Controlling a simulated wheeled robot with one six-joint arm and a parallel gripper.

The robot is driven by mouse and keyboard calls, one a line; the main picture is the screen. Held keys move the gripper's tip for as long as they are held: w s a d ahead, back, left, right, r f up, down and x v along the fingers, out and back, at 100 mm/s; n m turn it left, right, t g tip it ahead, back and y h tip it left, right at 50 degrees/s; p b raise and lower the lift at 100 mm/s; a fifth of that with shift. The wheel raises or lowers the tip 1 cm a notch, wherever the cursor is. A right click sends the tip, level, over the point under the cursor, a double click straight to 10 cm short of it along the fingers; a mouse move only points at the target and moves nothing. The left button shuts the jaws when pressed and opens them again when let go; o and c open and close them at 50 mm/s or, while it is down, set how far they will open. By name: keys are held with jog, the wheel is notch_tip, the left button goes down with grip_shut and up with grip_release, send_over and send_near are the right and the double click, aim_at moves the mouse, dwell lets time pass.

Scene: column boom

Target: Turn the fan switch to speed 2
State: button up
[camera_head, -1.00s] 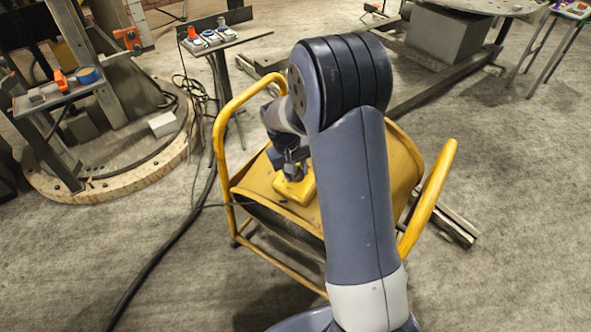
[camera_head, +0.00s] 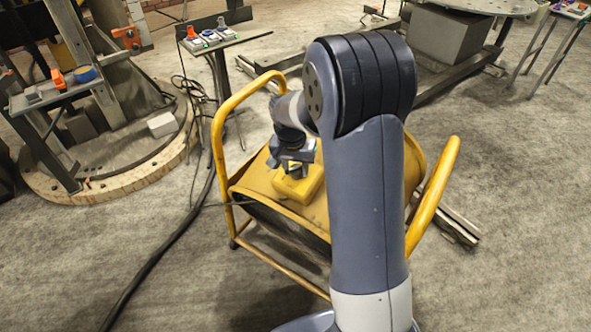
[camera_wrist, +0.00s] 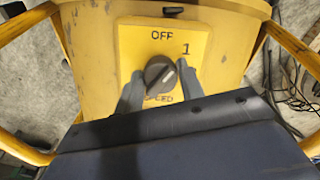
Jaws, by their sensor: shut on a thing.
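The fan switch is a yellow box (camera_head: 300,188) on top of the yellow fan drum. In the wrist view its yellow face (camera_wrist: 135,40) reads OFF at the top, 1 at the upper right and SPEED at the bottom. A dark round knob (camera_wrist: 157,70) sits in the middle, with a light mark slanting to the upper right, roughly toward the 1. My gripper (camera_wrist: 161,68) has one finger on each side of the knob and is shut on it. No 2 is visible; the fingers cover parts of the face.
The fan's yellow tube handles (camera_head: 222,130) rise at both sides of the drum (camera_head: 262,178). A dark cable (camera_head: 165,260) runs along the floor at left. A stand with small switches (camera_head: 210,38) is behind. Open floor lies at right.

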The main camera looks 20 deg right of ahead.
jog(key=m+b, duration=0.1)
jog(key=m, duration=0.1)
jog(key=m+b, duration=0.1)
jog(key=m, duration=0.2)
jog(key=shift+s+f+m+t+y, duration=0.1)
jog(key=shift+m+t+y, duration=0.2)
jog(key=shift+t, duration=0.1)
jog(key=m+t+b, duration=0.1)
jog(key=m, duration=0.3)
jog(key=shift+m+b, duration=0.35)
jog(key=shift+m, duration=0.35)
jog(key=o, duration=1)
jog(key=shift+c, duration=0.2)
jog(key=p+v, duration=0.1)
jog(key=v, duration=1)
